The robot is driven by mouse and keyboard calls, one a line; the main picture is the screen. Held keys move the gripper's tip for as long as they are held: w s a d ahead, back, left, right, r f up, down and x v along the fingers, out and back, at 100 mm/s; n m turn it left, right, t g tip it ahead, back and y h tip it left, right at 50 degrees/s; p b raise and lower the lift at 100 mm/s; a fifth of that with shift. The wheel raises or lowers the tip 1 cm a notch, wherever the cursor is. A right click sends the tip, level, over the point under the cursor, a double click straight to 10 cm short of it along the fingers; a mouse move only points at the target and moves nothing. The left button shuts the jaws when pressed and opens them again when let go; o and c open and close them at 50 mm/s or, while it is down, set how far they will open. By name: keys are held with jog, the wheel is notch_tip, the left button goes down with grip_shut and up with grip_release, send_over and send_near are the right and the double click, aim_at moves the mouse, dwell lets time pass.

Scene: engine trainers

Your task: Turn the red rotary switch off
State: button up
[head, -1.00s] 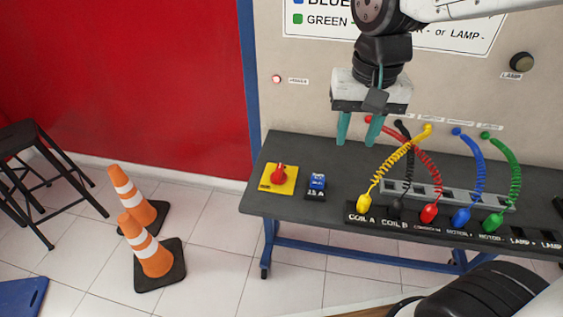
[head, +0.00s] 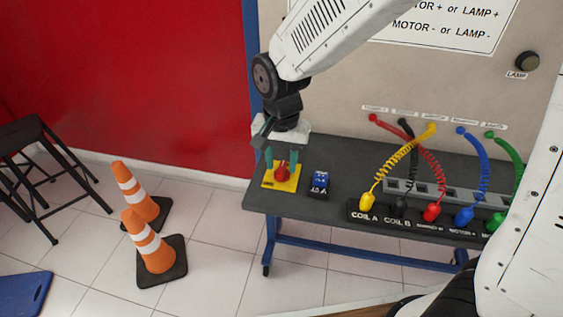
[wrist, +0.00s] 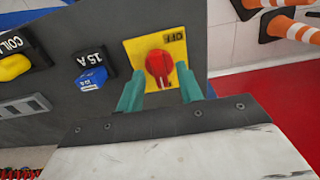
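The red rotary switch (head: 282,174) sits on a square yellow plate (head: 288,186) at the left end of the dark bench. In the wrist view, the red knob (wrist: 159,63) has its grip bar pointing toward my gripper, away from the OFF label at the plate's far edge. Lettering near the bar's end is partly hidden. My gripper (head: 282,163) is above the switch, its teal fingers apart. In the wrist view, the fingers of my gripper (wrist: 160,90) stand on either side of the bar's end, with visible gaps and no clear contact.
A blue 15 A breaker (head: 320,183) is just right of the yellow plate. Coiled cables, including a yellow one (head: 392,165), rise from the terminal strip farther right. Orange cones (head: 150,245) stand on the floor left of the bench.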

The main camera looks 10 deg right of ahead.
jog(key=shift+f, duration=0.5)
grip_shut()
